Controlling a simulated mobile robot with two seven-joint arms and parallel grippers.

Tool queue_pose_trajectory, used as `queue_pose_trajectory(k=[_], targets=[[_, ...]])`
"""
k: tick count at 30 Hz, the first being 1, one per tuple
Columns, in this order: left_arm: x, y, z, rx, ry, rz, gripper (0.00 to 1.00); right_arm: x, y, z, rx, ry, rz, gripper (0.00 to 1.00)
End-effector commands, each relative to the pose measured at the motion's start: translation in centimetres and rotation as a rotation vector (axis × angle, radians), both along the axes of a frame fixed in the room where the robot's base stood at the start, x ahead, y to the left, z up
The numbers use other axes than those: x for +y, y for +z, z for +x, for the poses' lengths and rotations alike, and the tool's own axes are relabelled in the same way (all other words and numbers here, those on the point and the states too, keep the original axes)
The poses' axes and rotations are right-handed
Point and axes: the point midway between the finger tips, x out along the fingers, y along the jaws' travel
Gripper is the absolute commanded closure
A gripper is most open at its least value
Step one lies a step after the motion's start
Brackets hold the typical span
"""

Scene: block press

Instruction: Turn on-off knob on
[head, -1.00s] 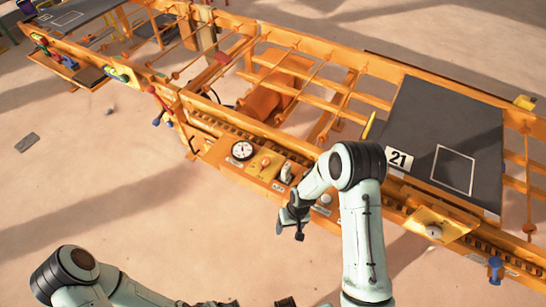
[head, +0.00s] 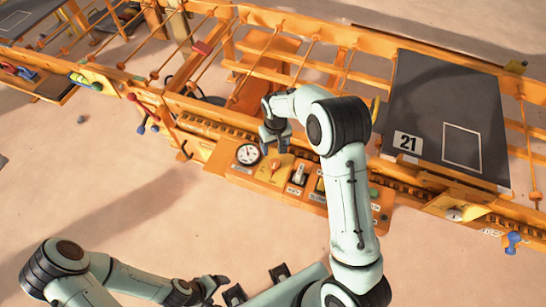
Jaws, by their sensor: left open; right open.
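The orange control panel (head: 236,172) runs along the machine's near edge. It carries a round white gauge (head: 248,154), an orange-yellow knob (head: 273,165) to its right, and a pale switch (head: 299,174) further right. The small labels are too blurred to read, so I cannot tell for sure which control is the on-off knob. My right gripper (head: 274,137) is open and empty, fingers pointing down, just behind the gauge and orange-yellow knob in the picture. Contact with the panel is not visible. My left gripper (head: 208,287) is low at the left, open, away from the panel.
My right forearm covers part of the panel's right half. Green buttons (head: 374,193) show beyond it. A dark plate marked 21 (head: 420,105) lies on the machine at right. A red and blue lever (head: 143,115) stands left of the panel. The sandy floor in front is clear.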

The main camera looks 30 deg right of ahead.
Motion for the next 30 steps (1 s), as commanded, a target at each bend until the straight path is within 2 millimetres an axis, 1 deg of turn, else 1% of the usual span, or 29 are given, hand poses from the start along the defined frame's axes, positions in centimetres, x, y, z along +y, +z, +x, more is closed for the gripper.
queue_pose_trajectory(k=[1,3,9,12,15,21,28,29,30], targets=[[0.0,-0.1,-0.1,0.001,0.001,0.000,0.19,0.0,-1.2,-0.1,0.005,0.000,0.000,0.29],[0.0,-0.1,-0.1,0.002,0.000,0.001,0.19,0.0,-2.8,-0.1,0.006,-0.001,0.000,0.29],[0.0,0.0,0.0,0.000,0.000,0.000,0.19,0.0,-7.0,-0.1,0.005,0.000,0.000,0.29],[0.0,0.0,0.0,0.000,0.000,0.000,0.19,0.0,-8.6,-0.1,0.003,0.001,0.000,0.29],[0.0,0.1,0.1,-0.001,0.000,0.000,0.19,0.0,-9.8,0.0,0.002,0.000,0.000,0.29],[0.0,0.1,0.1,-0.001,0.000,0.000,0.19,0.0,-10.8,0.0,0.000,0.001,0.001,0.29],[0.0,0.1,0.1,-0.001,0.000,0.000,0.19,0.0,-10.9,0.0,-0.001,0.000,0.001,0.29],[0.0,0.1,0.1,-0.001,0.000,0.000,0.19,0.0,-10.9,0.0,-0.001,0.000,0.001,0.32],[0.0,0.1,0.1,-0.001,0.000,0.000,0.19,0.0,-10.9,0.0,-0.001,0.000,0.001,0.45]])
